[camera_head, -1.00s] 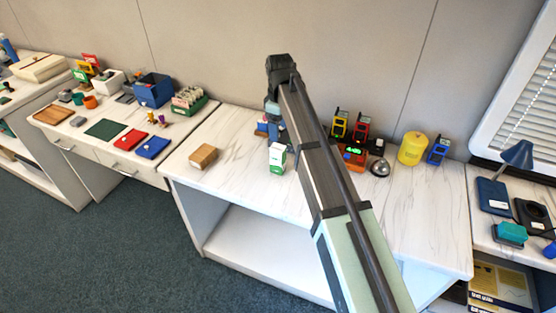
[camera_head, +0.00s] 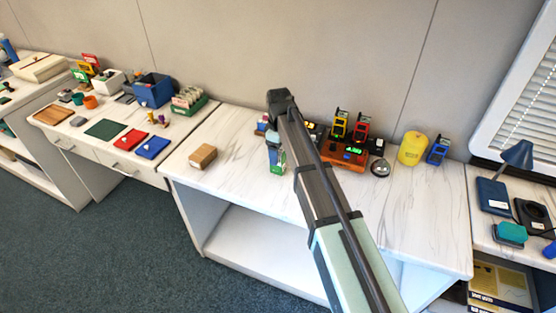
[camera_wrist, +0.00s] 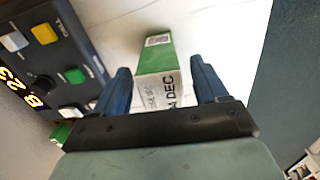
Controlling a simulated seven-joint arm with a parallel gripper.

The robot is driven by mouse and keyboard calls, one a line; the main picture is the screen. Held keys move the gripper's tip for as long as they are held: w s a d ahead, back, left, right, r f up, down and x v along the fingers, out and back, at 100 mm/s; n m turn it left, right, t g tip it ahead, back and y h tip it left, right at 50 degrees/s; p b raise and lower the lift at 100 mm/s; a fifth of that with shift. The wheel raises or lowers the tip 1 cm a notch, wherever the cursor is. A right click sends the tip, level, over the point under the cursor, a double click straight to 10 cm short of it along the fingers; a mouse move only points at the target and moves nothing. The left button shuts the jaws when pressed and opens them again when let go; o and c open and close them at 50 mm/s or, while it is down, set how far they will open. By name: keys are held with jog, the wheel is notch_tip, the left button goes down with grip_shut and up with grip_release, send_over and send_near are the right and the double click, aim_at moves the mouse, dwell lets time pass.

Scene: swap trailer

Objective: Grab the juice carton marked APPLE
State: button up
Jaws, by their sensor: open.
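A green and white carton (camera_wrist: 162,60) sits between my gripper's two blue fingers in the wrist view, with a gap at each side. Printed text ending in "4 DEC" shows on its white side; I cannot read a flavour name. In the head view the carton (camera_head: 278,167) stands on the white marbled counter, its upper part covered by my gripper (camera_head: 275,150). My gripper (camera_wrist: 160,68) is open in the wrist view, with its fingers around the carton and not closed on it.
The counter's front is clear.

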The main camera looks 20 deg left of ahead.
notch_tip(320, 180, down, 3)
jog(key=shift+f, duration=0.15)
jog(key=c, duration=1.2)
